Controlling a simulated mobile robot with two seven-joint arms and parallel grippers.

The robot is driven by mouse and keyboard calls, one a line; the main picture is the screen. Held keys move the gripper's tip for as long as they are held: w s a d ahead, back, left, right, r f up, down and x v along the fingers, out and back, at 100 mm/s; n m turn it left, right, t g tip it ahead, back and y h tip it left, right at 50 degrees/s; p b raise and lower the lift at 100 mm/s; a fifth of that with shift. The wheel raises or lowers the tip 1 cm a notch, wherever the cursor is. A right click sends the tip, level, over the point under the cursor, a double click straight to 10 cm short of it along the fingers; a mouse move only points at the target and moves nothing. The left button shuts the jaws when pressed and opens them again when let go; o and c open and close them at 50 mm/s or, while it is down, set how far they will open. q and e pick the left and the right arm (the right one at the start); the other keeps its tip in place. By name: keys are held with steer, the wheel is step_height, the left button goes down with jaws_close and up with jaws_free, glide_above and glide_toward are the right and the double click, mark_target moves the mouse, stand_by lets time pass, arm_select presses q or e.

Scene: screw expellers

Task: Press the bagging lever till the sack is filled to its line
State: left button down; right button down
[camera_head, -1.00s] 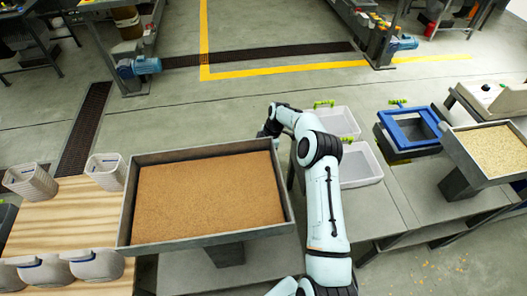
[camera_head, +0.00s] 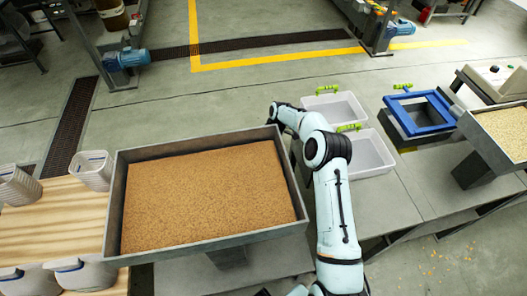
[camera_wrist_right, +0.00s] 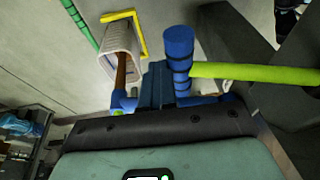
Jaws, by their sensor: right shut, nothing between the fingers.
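The hopper tray (camera_head: 285,222) of brown meal is large in the head view. My right arm reaches up beside its right edge and its hand is hidden behind it. In the right wrist view, my right gripper (camera_wrist_right: 156,72) is shut and empty, its dark blue fingers together. Close beside them is an upright blue cylinder (camera_wrist_right: 178,42) with a lime green bar (camera_wrist_right: 255,73) running right, apparently the lever; I cannot tell whether they touch. Beyond the fingers is a pale ribbed sack (camera_wrist_right: 121,38) with a brown strip at it. Its fill level and line are unclear. My left gripper is out of view.
Pale ribbed containers (camera_head: 92,168) stand on a wooden table (camera_head: 55,215) at left. White bins (camera_head: 368,155) with green handles, a blue frame (camera_head: 420,112) and a second hopper (camera_head: 500,130) are at right. A yellow bracket (camera_wrist_right: 141,35) stands by the sack.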

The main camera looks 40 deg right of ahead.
steer(key=shift+s+f, duration=0.2)
steer(key=shift+s, duration=0.1)
steer(key=w+v, duration=0.1)
steer(key=v, duration=1.2)
steer(key=shift+s+r+p, duration=0.3)
steer(key=shift+r+p, duration=0.05)
steer(key=shift+p, duration=0.05)
steer(key=shift+d, duration=0.1)
stand_by(1.7)
